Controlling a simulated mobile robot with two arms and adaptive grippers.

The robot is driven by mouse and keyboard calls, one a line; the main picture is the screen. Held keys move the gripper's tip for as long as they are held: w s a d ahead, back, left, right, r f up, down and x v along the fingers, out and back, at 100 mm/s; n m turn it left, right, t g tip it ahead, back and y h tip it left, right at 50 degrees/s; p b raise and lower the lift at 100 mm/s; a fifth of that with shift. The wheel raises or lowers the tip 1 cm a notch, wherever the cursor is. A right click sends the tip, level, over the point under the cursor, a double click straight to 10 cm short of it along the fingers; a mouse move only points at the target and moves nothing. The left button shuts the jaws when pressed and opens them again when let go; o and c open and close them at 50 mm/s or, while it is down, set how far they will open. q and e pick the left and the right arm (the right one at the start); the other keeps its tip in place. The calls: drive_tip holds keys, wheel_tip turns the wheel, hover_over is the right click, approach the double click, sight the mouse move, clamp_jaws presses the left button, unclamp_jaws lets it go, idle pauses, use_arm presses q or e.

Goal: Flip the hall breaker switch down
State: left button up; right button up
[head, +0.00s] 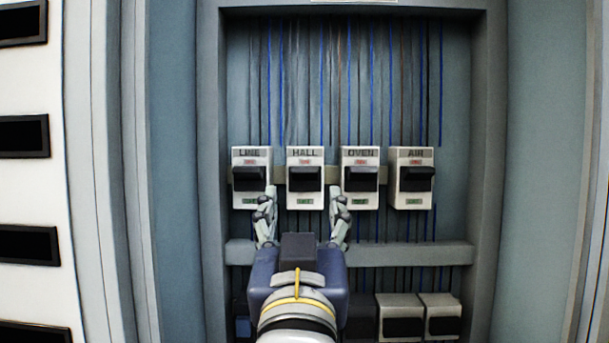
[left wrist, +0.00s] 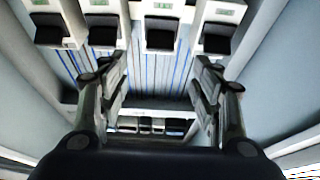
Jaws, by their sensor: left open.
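The hall breaker (head: 305,153) is a white box labelled HALL, second from the left in a row of breakers. My left gripper (head: 303,192) is open and empty. Its fingers point up at the breaker row, one tip near each lower side of the hall breaker. In the left wrist view, which looks upside down, the hall switch (left wrist: 160,30) appears between the fingers. Contact cannot be told. My right gripper is not in view.
The line breaker (head: 251,155) is at left, the oven breaker (head: 360,155) and air breaker (head: 412,155) at right, with narrow gaps. A grey horizontal rail (head: 420,253) crosses below. Cabinet side walls (head: 490,150) frame the panel. Several boxes (head: 400,305) sit lower down.

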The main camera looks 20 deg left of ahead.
sight(305, 173)
use_arm(q)
drive_tip(key=x, duration=1)
drive_tip(key=shift+w+f, duration=0.1)
drive_tip(key=shift+w, duration=0.15)
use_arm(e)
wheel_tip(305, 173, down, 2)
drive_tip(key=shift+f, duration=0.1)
use_arm(q)
drive_tip(key=shift+c, duration=0.5)
drive_tip(key=c, duration=1)
